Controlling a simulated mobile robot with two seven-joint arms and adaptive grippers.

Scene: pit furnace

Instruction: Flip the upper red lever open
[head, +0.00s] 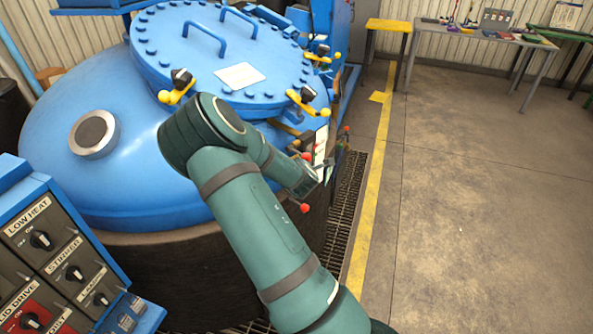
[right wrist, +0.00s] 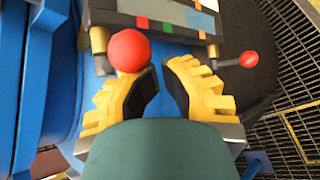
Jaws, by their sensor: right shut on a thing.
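In the right wrist view, a lever with a large red ball knob (right wrist: 130,50) lies at my right gripper (right wrist: 161,82), against its left finger. A second lever with a smaller red knob (right wrist: 248,59) stands apart to the right. In the head view, my right arm reaches to the furnace's side, and its fingers are mostly hidden. Red knobs show above the wrist (head: 307,156) and below it (head: 304,208). My left gripper is not in view.
The blue furnace (head: 60,150) with its round bolted lid (head: 180,60) and yellow clamps fills the left. A control panel (head: 60,250) is at lower left. A floor grate (head: 345,200) runs beside the furnace. The floor at right is clear up to a table (head: 470,37).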

